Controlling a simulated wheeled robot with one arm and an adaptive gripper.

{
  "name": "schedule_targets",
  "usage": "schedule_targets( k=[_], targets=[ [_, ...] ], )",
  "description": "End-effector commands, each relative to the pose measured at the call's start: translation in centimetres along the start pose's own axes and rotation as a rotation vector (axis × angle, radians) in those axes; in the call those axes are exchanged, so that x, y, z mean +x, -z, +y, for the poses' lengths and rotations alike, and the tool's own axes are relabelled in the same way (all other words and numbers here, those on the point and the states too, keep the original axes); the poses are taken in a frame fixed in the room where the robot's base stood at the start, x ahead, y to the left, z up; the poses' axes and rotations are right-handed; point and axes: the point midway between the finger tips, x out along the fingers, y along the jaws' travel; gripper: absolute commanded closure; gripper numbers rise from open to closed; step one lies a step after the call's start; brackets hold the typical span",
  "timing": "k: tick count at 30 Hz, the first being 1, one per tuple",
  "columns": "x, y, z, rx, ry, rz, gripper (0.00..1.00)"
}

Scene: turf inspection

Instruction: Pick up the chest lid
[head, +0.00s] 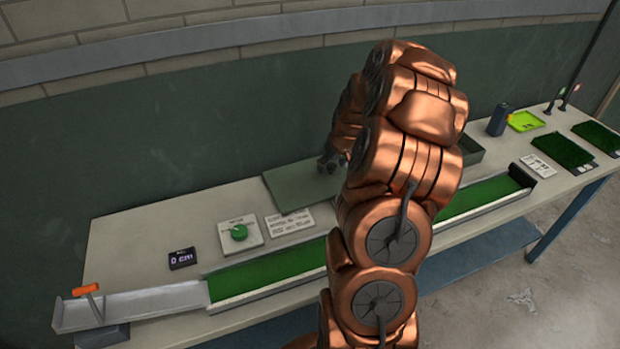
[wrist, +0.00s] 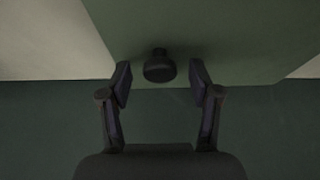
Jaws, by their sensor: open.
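The chest lid (head: 290,187) is a flat grey-green panel at the back of the table, partly hidden by my arm. In the wrist view the lid (wrist: 215,35) fills the upper middle, with a round dark knob (wrist: 159,68) near its edge. My gripper (head: 331,164) is over the lid's right part. In the wrist view my gripper (wrist: 160,74) is open, one finger on each side of the knob, with a visible gap on both sides. Whether the fingertips are level with the knob or above it, I cannot tell.
A dark open box (head: 473,153) shows behind my arm. A long green turf track (head: 268,274) runs along the table front. Turf trays (head: 562,150) stand right.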

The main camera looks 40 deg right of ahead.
Motion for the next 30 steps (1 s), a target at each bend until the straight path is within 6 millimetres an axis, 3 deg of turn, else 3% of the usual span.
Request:
schedule_targets(
  k=[11,27,30],
  targets=[
    [0.92,-0.11,-0.03,0.000,0.001,-0.002,0.39],
    [0.88,-0.10,-0.01,0.000,0.000,-0.002,0.96],
    [0.88,-0.10,-0.01,0.000,0.000,-0.002,1.00]
  ],
)
